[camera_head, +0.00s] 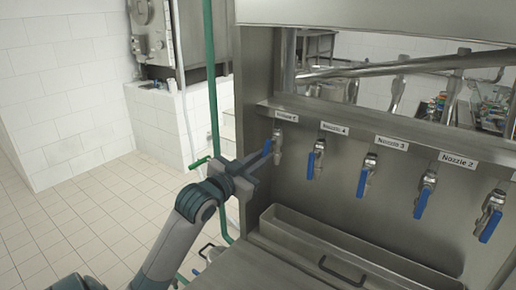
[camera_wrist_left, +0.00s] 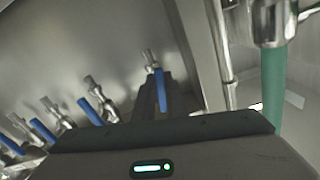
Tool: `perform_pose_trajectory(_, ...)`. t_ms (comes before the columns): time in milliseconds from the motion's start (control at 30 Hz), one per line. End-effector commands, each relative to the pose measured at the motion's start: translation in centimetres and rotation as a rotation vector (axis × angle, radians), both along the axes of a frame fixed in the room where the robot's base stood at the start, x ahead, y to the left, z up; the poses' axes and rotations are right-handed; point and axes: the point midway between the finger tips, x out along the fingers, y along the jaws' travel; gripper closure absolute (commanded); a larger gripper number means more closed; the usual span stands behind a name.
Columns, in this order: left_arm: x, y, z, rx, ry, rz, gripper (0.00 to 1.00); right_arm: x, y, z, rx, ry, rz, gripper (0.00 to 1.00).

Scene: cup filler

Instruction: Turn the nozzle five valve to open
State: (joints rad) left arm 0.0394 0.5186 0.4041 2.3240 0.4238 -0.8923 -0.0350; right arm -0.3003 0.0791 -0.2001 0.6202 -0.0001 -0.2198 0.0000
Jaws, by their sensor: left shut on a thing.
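The nozzle five valve (camera_head: 278,140) is the leftmost in the row on the steel filler panel, under its small label. Its blue handle (camera_head: 267,147) points down and to the left, at an angle to the valve body. My left gripper (camera_head: 262,157) reaches it from the left and is shut on the handle. In the left wrist view the blue handle (camera_wrist_left: 161,90) shows at the dark fingers (camera_wrist_left: 153,95), below its metal valve body. The fingers partly hide the handle in the head view. My right gripper is not in view.
Valves four (camera_head: 311,165), three (camera_head: 364,182) and two (camera_head: 421,201) hang to the right with blue handles pointing down; another is at the right edge. A steel trough (camera_head: 330,245) sits below. A green pipe (camera_head: 212,85) stands left of the panel. Tiled floor is clear at left.

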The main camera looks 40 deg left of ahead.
Motion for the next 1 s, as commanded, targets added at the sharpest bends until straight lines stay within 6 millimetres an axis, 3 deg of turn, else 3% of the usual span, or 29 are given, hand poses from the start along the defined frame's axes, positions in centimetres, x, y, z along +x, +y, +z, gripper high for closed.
perform_pose_trajectory(33, 0.0, -0.2, 0.2, -0.043, 0.000, -0.001, 1.00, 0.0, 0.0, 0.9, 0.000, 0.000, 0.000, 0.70)
perform_pose_trajectory(300, 0.1, -0.8, -0.1, -0.199, -0.018, 0.000, 1.00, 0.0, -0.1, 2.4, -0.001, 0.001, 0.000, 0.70)
perform_pose_trajectory(933, 0.1, -1.1, -0.3, -0.259, -0.024, -0.001, 1.00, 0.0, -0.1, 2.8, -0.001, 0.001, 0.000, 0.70)
perform_pose_trajectory(967, 0.1, -1.1, -0.3, -0.259, -0.024, -0.001, 0.81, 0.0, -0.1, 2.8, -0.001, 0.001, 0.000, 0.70)
perform_pose_trajectory(1000, 0.1, -1.1, -0.3, -0.259, -0.025, -0.001, 0.72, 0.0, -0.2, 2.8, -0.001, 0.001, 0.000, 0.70)
